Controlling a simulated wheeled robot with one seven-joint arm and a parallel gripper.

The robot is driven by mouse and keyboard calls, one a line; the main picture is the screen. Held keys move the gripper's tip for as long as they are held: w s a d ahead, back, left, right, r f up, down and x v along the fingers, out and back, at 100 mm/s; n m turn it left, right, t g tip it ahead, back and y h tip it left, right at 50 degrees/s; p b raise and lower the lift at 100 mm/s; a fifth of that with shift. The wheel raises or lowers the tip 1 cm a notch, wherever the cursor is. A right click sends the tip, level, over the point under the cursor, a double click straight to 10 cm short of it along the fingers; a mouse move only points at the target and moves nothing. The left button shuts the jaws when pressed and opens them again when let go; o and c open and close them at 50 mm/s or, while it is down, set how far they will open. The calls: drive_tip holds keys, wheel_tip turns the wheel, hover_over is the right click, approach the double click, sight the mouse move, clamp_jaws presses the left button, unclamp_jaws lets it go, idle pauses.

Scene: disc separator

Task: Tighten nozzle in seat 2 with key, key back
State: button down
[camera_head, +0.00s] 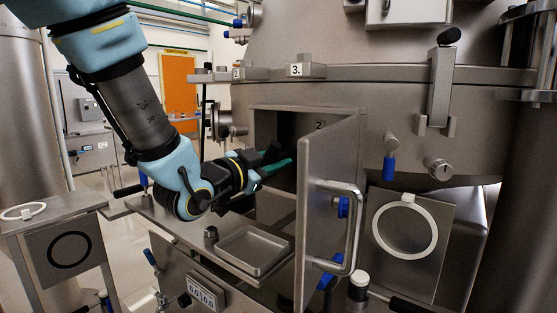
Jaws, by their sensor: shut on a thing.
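My gripper (271,157) reaches from the left into the mouth of an open steel compartment. It is shut on a thin green thing, which looks like the key (279,166). The key's far end is in the shadow of the compartment, so I cannot tell what it touches. A label "2." (319,124) shows on the compartment's inner wall. The nozzle and its seat cannot be made out in the dark interior.
The compartment door (326,205) with its bar handle (350,228) stands open just right of my gripper. An empty steel tray (252,250) lies on the ledge below. A side table (50,212) with a white ring stands at left.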

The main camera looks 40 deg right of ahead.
drive_tip(key=shift+f+b, duration=0.1)
drive_tip(key=shift+b, duration=0.4)
drive_tip(key=shift+b+x, duration=0.5)
drive_tip(key=shift+x, duration=1.7)
drive_tip(key=shift+a, duration=0.1)
drive_tip(key=shift+b+v, duration=0.3)
drive_tip(key=shift+v, duration=1.15)
